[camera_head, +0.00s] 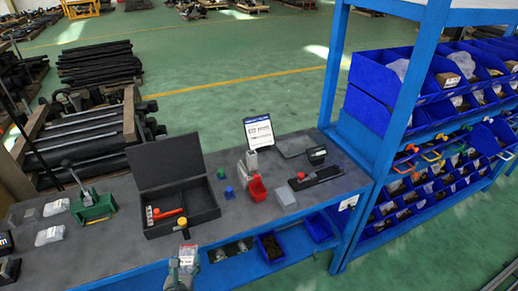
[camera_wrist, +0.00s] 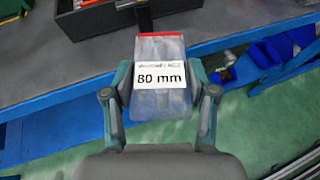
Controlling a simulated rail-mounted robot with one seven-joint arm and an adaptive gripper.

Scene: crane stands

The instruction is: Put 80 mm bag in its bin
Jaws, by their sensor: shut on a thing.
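The 80 mm bag (camera_wrist: 160,104) is a clear bag with a red top edge and a white label reading "80 mm". My gripper (camera_wrist: 160,85) is shut on it, with one finger on each side, in the wrist view. In the head view, my gripper (camera_head: 181,271) is at the bottom, in front of the workbench's front edge, and the bag (camera_head: 188,255) shows small between its fingers. Blue bins stand on the rack (camera_head: 392,150) at the right. I cannot read which bin is for 80 mm.
The grey workbench (camera_head: 110,250) carries an open black case (camera_head: 180,205), a green tool stand (camera_head: 93,207), a red cup (camera_head: 256,188) and more bags. Blue bins (camera_head: 270,247) sit on a lower shelf under its front edge. Green floor lies open at the lower right.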

